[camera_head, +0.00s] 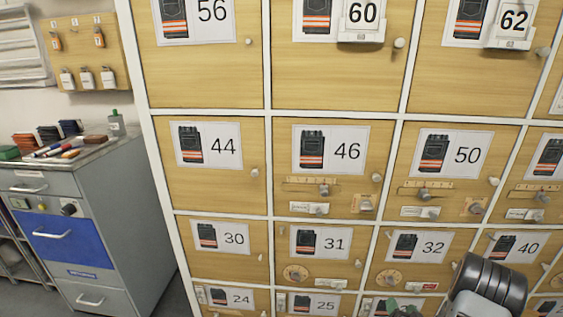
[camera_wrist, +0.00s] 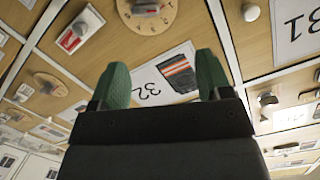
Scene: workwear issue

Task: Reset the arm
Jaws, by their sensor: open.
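My gripper (camera_wrist: 163,78) shows in the wrist view as two green fingers spread apart with nothing between them. Beyond them is the locker door numbered 32, whose label card (camera_wrist: 168,75) appears upside down between the fingertips. The same door's card (camera_head: 418,246) shows in the head view. In the head view, part of my arm is at the bottom right, and the green fingers (camera_head: 402,309) only just show at the bottom edge. I cannot tell how far the fingertips are from the doors.
A wall of numbered wooden locker doors (camera_head: 335,90) fills the middle and right, with knobs, latches and dials. A grey cabinet (camera_head: 130,210) with a blue drawer (camera_head: 70,245) stands at left, small items on top. A pegboard (camera_head: 85,50) with tags hangs behind.

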